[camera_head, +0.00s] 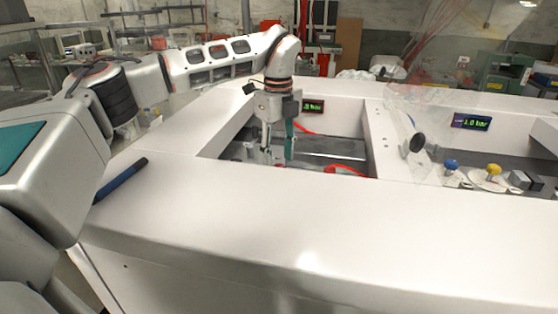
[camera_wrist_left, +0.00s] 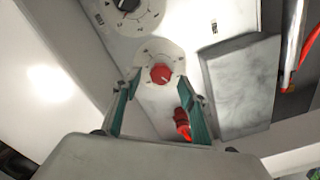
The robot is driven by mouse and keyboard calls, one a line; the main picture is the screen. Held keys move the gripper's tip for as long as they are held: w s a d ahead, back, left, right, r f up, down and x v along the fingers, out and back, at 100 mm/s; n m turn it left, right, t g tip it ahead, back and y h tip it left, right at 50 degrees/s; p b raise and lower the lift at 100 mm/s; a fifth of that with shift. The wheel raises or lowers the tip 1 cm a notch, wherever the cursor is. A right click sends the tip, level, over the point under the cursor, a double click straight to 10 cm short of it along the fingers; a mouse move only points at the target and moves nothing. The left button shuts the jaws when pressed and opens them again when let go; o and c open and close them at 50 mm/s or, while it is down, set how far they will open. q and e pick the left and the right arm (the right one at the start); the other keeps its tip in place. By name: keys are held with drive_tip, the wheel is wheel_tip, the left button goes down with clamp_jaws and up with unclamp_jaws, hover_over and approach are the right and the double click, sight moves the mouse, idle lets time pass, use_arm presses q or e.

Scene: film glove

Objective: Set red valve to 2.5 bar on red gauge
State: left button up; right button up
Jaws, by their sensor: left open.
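My left gripper (camera_head: 276,160) reaches down into the left recess of the white bench, its fingers open. In the left wrist view the red valve (camera_wrist_left: 160,74), a round red knob on a pale dial plate with marks, sits between the teal fingertips of the gripper (camera_wrist_left: 158,84). I cannot tell whether the fingers touch it. In the head view the knob is hidden in the recess. A small display with green digits (camera_head: 314,106) is on the recess's back wall; its first digits are hidden behind the gripper, and "bar" shows. My right gripper is not in view.
A red connector (camera_wrist_left: 183,124) lies close to the finger at right in the wrist view. A black knob (camera_wrist_left: 127,4) on another dial is above. In the head view, the right recess has a blue knob (camera_head: 451,165), a yellow knob (camera_head: 493,170) and a display (camera_head: 471,122) reading 1.0 bar.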

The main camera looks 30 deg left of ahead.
use_arm(q)
drive_tip(key=shift+f, duration=1.1)
drive_tip(key=shift+w, duration=0.1)
drive_tip(key=c, duration=1.1)
